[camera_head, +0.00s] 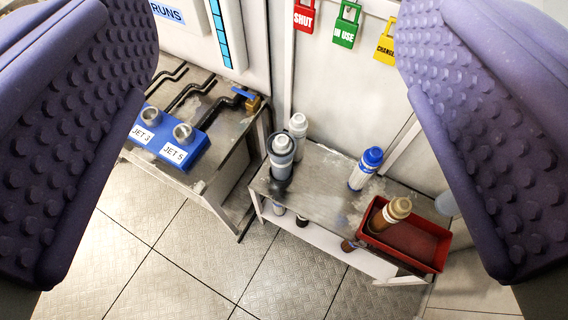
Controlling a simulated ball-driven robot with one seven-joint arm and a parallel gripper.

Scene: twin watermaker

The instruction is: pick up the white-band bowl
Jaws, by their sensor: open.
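My gripper (277,70) is open and empty, with its two purple studded pads at the left and right edges. Several upright cylinders stand on a low metal bench beyond and below it. A grey, clear-looking cylinder (281,158) with a grey top stands at the bench's left end. A pale cylinder with a white top (298,124) is just behind it. A white cylinder with a blue cap (364,169) stands mid-bench. A brown cylinder with a tan cap (390,214) stands in a red tray. I cannot tell for certain which one is the white-band bowl.
The red tray (437,262) sits at the right end of the bench (326,196). More cylinders are partly hidden below on its shelf. A blue jet block (171,150) and black pipes are at left. SHUT, IN USE and CHANGE tags hang behind. Tiled floor (190,265) is clear in front.

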